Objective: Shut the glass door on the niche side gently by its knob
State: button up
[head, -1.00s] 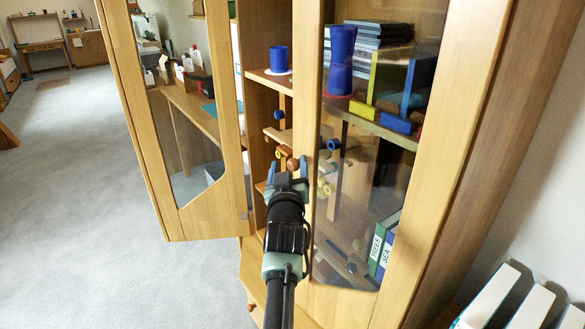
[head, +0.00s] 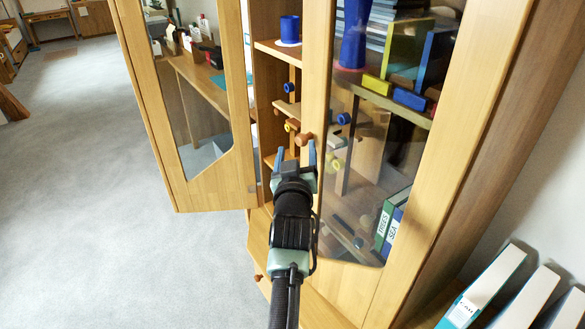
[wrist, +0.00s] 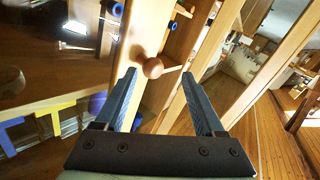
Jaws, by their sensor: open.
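A glass door (head: 328,215) with a pale wooden frame is at the right of the cabinet. A round brown wooden knob (head: 305,139) shows at its left stile. A second glass door (head: 215,185) stands swung open at the left. I cannot tell which is the niche side, nor how far the right door is ajar. My gripper (head: 292,157) is open and empty, its blue fingers pointing at the knob. In the wrist view the knob (wrist: 152,68) lies between the fingertips (wrist: 159,76) and seems just beyond them. I see no contact.
Behind the right glass are a blue cup (head: 354,45), coloured blocks (head: 410,99) and binders (head: 388,225). A small blue cup (head: 290,28) stands on a shelf between the doors. White-topped boxes (head: 482,285) stand at the lower right. Grey floor at the left is clear.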

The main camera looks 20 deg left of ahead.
jog(key=r+v, duration=0.1)
jog(key=v, duration=0.8)
jog(key=shift+a+p, duration=0.25)
jog(key=shift+p, duration=0.2)
